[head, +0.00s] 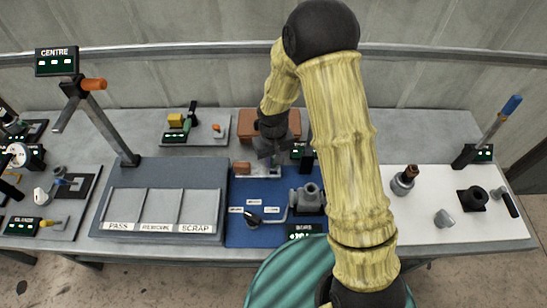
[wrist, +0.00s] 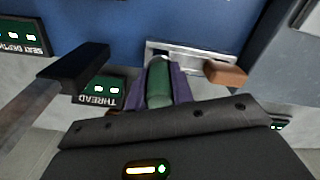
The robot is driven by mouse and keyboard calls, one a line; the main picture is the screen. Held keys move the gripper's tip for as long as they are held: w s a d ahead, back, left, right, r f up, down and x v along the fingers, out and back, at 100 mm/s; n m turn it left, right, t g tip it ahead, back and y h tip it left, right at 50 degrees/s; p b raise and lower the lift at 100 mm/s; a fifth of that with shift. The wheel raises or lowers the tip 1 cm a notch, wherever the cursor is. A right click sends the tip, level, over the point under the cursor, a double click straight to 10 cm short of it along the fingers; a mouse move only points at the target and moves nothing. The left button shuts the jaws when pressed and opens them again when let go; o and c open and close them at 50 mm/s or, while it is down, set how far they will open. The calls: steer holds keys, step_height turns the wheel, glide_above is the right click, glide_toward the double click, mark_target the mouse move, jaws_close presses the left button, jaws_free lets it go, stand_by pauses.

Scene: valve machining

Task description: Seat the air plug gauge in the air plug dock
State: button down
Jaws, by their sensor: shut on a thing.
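My gripper (wrist: 158,88) is shut on a green cylindrical handle, which I take to be the air plug gauge (wrist: 159,85). The gauge lies between the purple fingers in the wrist view, with a pale tip at its far end. That tip overlaps a pale metal plate with a recess (wrist: 205,57), possibly the air plug dock. I cannot tell whether they touch or whether the tip is inside. In the head view my gripper (head: 268,155) is low at the back of the blue mat, and the gauge cannot be made out there.
The THREAD display (wrist: 100,92) and a dark post (wrist: 75,66) stand left. In the head view a grey valve body (head: 308,198) sits on the blue mat (head: 240,222), beside the sorting tray (head: 160,175).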

steer(key=shift+f+b, duration=1.15)
steer(key=shift+f, duration=0.5)
steer(key=c, duration=1.1)
jaws_free()
step_height(320, 180, up, 17)
steer(key=shift+r+b, duration=0.2)
steer(key=shift+b, duration=0.7)
steer(key=shift+s, duration=0.1)
